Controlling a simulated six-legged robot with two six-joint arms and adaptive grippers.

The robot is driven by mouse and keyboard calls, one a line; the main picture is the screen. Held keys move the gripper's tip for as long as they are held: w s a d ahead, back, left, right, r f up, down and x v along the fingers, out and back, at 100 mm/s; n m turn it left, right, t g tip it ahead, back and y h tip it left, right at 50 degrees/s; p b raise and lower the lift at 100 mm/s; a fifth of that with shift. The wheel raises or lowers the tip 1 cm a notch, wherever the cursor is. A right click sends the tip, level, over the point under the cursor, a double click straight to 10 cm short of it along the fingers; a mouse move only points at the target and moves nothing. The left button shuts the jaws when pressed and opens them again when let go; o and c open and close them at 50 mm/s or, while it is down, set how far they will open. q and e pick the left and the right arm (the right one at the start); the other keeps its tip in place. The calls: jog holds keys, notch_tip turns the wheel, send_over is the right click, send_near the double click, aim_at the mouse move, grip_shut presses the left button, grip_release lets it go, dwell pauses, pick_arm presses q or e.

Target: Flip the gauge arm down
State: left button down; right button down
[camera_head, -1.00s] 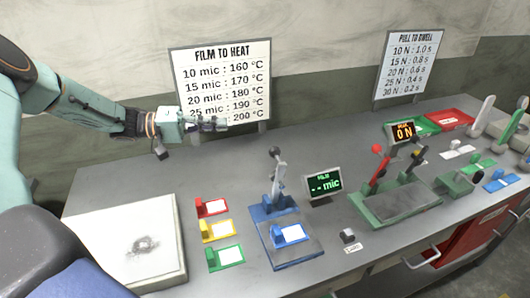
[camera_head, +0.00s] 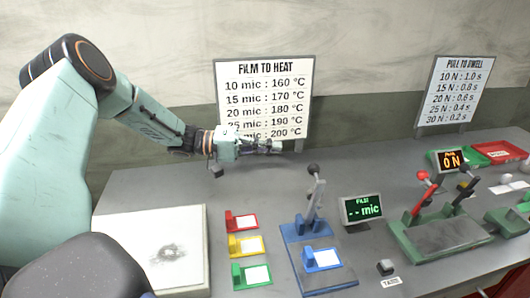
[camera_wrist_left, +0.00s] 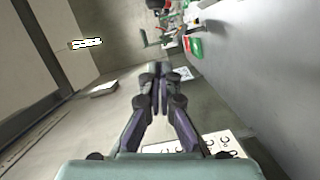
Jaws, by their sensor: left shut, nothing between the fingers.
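The blue gauge (camera_head: 318,258) stands on the grey bench, with its grey arm (camera_head: 315,200) raised nearly upright and tipped by a dark knob. A blue block with a white label sits on the front of its base. The film display (camera_head: 362,209) beside it reads "-- mic". My left gripper (camera_head: 278,147) is shut and empty, above the bench in front of the film-to-heat sign, a little left of and behind the knob. Its closed fingers (camera_wrist_left: 158,78) also show in the left wrist view. My right gripper is not in view.
Red (camera_head: 241,221), yellow (camera_head: 246,246) and green (camera_head: 251,275) labelled pieces lie left of the gauge, beside a white plate (camera_head: 130,222). A green two-lever device (camera_head: 440,237) stands to the right. The film-to-heat sign (camera_head: 265,85) is behind my gripper.

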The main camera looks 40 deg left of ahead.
pick_arm(q)
jog(key=d+f, duration=0.1)
jog(key=d, duration=0.7)
jog(key=shift+w+f, duration=0.2)
jog(key=shift+w, duration=0.25)
